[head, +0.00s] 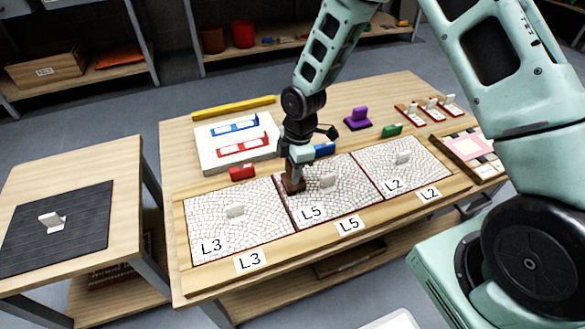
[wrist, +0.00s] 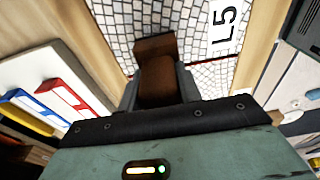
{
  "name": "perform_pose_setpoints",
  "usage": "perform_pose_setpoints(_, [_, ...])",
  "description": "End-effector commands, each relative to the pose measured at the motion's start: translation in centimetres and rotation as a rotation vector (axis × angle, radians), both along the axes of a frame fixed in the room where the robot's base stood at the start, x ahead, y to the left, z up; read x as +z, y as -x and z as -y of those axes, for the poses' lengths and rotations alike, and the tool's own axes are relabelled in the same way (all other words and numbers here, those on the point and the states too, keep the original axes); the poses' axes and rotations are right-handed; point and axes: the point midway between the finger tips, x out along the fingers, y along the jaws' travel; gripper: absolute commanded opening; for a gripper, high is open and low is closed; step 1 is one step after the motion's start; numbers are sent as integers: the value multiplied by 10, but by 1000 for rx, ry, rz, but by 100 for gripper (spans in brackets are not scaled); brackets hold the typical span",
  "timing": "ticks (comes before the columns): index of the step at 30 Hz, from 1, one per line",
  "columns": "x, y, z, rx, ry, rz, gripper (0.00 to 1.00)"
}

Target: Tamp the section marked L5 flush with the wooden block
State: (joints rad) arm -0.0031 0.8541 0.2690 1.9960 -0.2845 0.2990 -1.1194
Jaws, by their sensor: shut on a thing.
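The mosaic section marked L5 (head: 345,193) lies in the middle of a wooden frame on the table, between the L3 section (head: 211,221) and the L2 section (head: 427,165). A small white upright tab stands on it. My gripper (head: 294,172) is shut on the brown wooden block (head: 293,185), at the upper left part of L5 near the seam with L3. In the wrist view the wooden block (wrist: 155,47) sits between the fingers, over the white tiles beside the L5 label (wrist: 225,25). I cannot tell whether the block touches the tiles.
A red block (head: 242,173), a blue block (head: 324,150) and a green block (head: 391,131) stand behind the panels. A white tray (head: 208,157) lies back left, a purple piece (head: 358,118) further back. A side table (head: 120,165) with a dark mat stands left.

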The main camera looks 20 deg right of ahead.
Motion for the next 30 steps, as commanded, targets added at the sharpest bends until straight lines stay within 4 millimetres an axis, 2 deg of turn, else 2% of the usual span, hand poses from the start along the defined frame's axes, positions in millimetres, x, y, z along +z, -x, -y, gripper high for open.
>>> perform_pose_setpoints(30, [-10,0,0,0,0,1,12])
